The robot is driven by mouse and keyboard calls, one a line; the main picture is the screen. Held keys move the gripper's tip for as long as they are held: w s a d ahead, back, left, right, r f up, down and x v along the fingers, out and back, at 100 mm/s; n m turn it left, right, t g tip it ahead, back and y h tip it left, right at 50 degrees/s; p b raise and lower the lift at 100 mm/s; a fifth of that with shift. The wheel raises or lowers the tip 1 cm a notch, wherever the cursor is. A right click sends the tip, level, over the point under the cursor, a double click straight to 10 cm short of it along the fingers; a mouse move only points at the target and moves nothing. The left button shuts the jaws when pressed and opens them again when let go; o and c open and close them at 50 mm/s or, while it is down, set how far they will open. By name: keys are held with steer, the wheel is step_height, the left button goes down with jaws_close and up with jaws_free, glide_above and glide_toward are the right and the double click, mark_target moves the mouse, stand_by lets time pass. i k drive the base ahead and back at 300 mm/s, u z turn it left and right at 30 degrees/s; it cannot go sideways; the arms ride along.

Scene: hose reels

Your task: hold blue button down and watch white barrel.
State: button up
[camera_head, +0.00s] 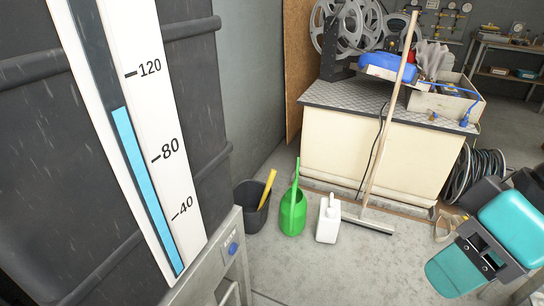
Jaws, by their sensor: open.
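The blue button (233,248) sits on a grey metal panel (225,265) at the lower middle left; nothing touches it. Beside it stands a large dark ribbed barrel (185,95) with a tall white gauge strip (150,110). I see no barrel that is white overall. The gauge's light-blue column (148,190) tops out between the 80 and 120 marks. My gripper (481,250), with teal fingers, is at the lower right, open and empty. It is well to the right of the button.
A dark bucket (249,207), a green watering can (293,213) and a white jug (327,220) stand on the floor. A broom (390,120) leans against a cream bench (335,150). A coiled black hose (478,172) lies at right. Floor between the panel and my gripper is clear.

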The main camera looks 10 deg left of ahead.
mark_target(232, 250)
steer(key=u, duration=1.15)
